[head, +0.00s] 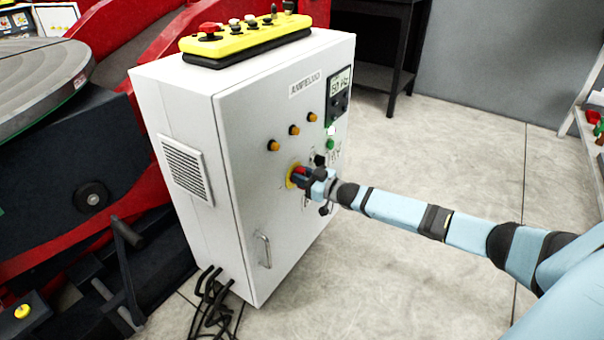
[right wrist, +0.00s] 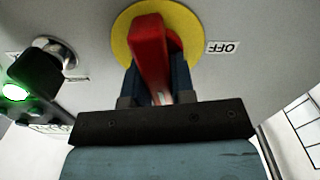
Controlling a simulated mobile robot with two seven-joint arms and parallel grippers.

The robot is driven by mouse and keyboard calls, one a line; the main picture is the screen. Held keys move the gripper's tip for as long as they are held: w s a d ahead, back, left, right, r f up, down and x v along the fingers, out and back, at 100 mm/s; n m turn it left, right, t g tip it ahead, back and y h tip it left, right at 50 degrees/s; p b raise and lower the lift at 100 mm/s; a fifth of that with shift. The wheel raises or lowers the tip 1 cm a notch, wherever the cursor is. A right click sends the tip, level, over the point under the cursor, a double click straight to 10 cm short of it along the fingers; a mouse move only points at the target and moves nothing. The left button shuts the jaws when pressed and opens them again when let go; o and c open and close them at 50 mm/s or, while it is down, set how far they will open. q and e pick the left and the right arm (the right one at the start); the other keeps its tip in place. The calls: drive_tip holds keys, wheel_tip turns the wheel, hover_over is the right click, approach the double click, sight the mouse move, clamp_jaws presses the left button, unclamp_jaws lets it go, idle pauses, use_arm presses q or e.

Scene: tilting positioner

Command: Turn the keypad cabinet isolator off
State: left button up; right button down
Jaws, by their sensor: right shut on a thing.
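The keypad cabinet (head: 240,150) is a white box with a keypad and display (head: 339,95) at the upper right of its door. The isolator is a red handle (right wrist: 150,50) on a yellow round plate (right wrist: 122,30); the plate also shows in the head view (head: 290,178). An OFF label (right wrist: 222,47) sits right of the plate in the right wrist view. My right gripper (right wrist: 158,80) is shut on the red handle, its fingers on both sides of it. In the head view my right gripper (head: 305,178) hides most of the handle. My left gripper is not in view.
Orange lamps (head: 294,130) line the door above the isolator. A black knob (right wrist: 38,65) and a lit green button (right wrist: 14,92) are close to the gripper. A door handle (head: 264,250) is below. A yellow pendant (head: 245,36) lies on the cabinet top.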

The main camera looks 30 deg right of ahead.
drive_tip(key=n+p, duration=0.2)
drive_tip(key=n, duration=0.2)
drive_tip(key=shift+s+a, duration=0.1)
drive_tip(key=shift+a, duration=0.1)
drive_tip(key=shift+a+f+n+p, duration=0.1)
drive_tip(key=shift+n+p, duration=0.25)
drive_tip(key=shift+n, duration=0.75)
drive_tip(key=n, duration=0.2)
drive_tip(key=shift+a+f+n, duration=0.1)
drive_tip(key=shift+f+n, duration=0.1)
drive_tip(key=shift+n, duration=0.2)
drive_tip(key=n, duration=0.2)
drive_tip(key=shift+f+n, duration=0.15)
drive_tip(key=shift+n, duration=0.15)
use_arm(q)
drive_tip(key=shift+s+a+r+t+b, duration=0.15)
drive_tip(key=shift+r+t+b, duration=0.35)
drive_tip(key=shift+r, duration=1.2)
use_arm(e)
drive_tip(key=shift+s+a+f+n, duration=0.1)
drive_tip(key=shift+n, duration=1.05)
drive_tip(key=shift+f+n, duration=0.1)
drive_tip(key=shift+n, duration=1.05)
drive_tip(key=c, duration=1)
unclamp_jaws()
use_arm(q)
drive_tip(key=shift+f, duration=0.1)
use_arm(e)
drive_tip(key=shift+o, duration=0.2)
